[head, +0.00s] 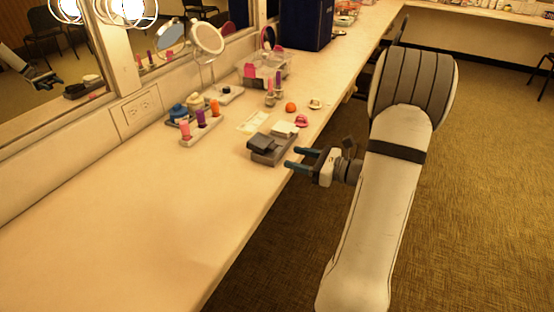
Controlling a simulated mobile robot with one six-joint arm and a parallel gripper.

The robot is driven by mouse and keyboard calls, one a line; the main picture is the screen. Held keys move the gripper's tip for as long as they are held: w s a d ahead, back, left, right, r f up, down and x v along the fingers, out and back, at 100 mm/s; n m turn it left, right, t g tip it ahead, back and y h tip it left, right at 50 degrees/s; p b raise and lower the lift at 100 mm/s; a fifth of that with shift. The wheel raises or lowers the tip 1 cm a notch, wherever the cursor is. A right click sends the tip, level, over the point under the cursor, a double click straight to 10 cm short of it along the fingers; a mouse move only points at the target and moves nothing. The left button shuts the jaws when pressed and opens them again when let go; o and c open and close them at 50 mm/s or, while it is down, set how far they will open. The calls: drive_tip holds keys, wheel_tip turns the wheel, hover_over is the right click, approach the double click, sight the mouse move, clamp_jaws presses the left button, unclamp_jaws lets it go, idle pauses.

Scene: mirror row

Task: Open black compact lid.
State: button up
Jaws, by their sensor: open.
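A dark, boxy object that looks like the black compact (262,142) sits near the front edge of the counter (150,220). It is small in the picture, and I cannot make out its lid seam or whether the lid is raised. A small white item (285,128) is right beside it at the back right. My gripper (297,158) reaches in from the right over the counter edge. Its two blue-tipped fingers are apart and empty, pointing left at the compact's right side. I cannot tell if they touch it.
A round mirror (207,37) stands by the wall. The counter's near left is clear.

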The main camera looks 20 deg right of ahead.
sight(264, 143)
drive_tip(key=shift+m+t+h, duration=0.3)
drive_tip(key=shift+m+t, duration=0.3)
drive_tip(key=shift+m, duration=0.1)
drive_tip(key=w, duration=0.2)
drive_tip(key=w+a, duration=0.1)
drive_tip(key=w, duration=0.1)
drive_tip(key=w+a+f, duration=0.1)
drive_tip(key=w, duration=0.1)
drive_tip(key=shift+w+a+b, duration=0.1)
drive_tip(key=shift+w+b, duration=0.2)
drive_tip(key=shift+b, duration=0.1)
clamp_jaws()
